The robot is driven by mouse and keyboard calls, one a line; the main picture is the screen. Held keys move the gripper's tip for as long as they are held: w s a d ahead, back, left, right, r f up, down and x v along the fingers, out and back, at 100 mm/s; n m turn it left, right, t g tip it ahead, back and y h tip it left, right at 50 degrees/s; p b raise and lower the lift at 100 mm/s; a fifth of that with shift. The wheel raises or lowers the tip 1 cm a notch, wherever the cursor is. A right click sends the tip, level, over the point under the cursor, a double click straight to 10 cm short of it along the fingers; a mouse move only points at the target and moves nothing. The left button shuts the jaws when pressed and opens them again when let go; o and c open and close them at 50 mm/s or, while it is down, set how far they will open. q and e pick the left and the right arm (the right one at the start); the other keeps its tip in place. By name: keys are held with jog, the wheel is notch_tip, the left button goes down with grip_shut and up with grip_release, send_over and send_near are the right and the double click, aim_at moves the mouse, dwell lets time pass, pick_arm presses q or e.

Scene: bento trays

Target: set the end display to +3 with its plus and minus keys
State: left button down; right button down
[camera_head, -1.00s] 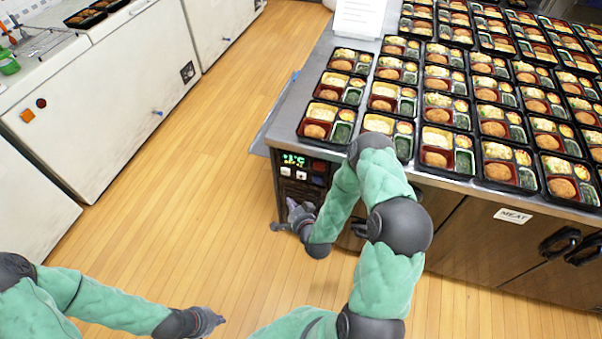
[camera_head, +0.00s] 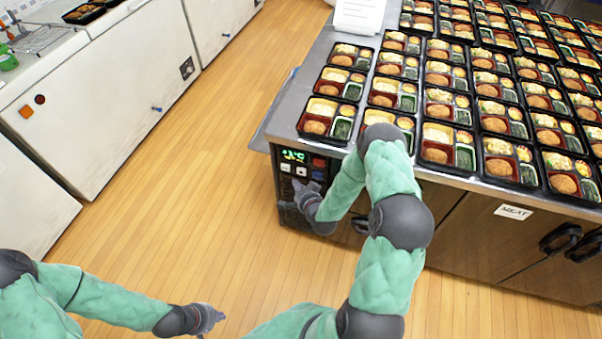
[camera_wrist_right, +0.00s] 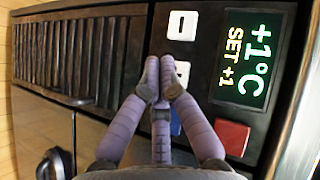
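The end display (camera_wrist_right: 250,55) on the cabinet's end panel reads +1°C and SET +1 in the right wrist view; it also glows green in the head view (camera_head: 292,156). The white minus key (camera_wrist_right: 183,25) is in clear view. The other white key (camera_wrist_right: 183,70), beside it, is partly covered by my right fingertips, and its sign is mostly hidden. My right gripper (camera_wrist_right: 161,78) has its fingertips together, empty, over that key's edge; I cannot tell if they touch it. My left gripper (camera_head: 215,316) hangs over the floor, far from the panel.
A red key (camera_wrist_right: 232,137) and a partly hidden blue key (camera_wrist_right: 175,124) sit close to the fingers. A dark vent grille (camera_wrist_right: 75,55) lies beside the keys. The counter (camera_head: 285,115) above carries many bento trays. Open wooden floor (camera_head: 190,200) lies to the left.

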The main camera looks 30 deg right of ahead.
aim_at(298, 172)
jog(key=shift+w+d+b, duration=0.3)
jog(key=shift+w+d, duration=0.55)
jog(key=shift+d, duration=0.1)
jog(key=shift+w+d, duration=0.1)
jog(key=shift+d, duration=0.05)
dwell(0.8)
jog(key=shift+w+d, duration=0.15)
jog(key=shift+d, duration=0.05)
jog(key=shift+w+d+b, duration=0.3)
jog(key=shift+d+b, duration=0.05)
jog(key=shift+b, duration=0.05)
dwell(0.8)
jog(key=shift+s+a, duration=0.1)
jog(key=shift+a, duration=0.05)
dwell(0.3)
jog(key=shift+s+a, duration=0.45)
jog(key=shift+a, duration=0.1)
jog(key=shift+s+a+p, duration=0.35)
jog(key=shift+s+a, duration=1.3)
jog(key=shift+a, duration=0.25)
dwell(1.0)
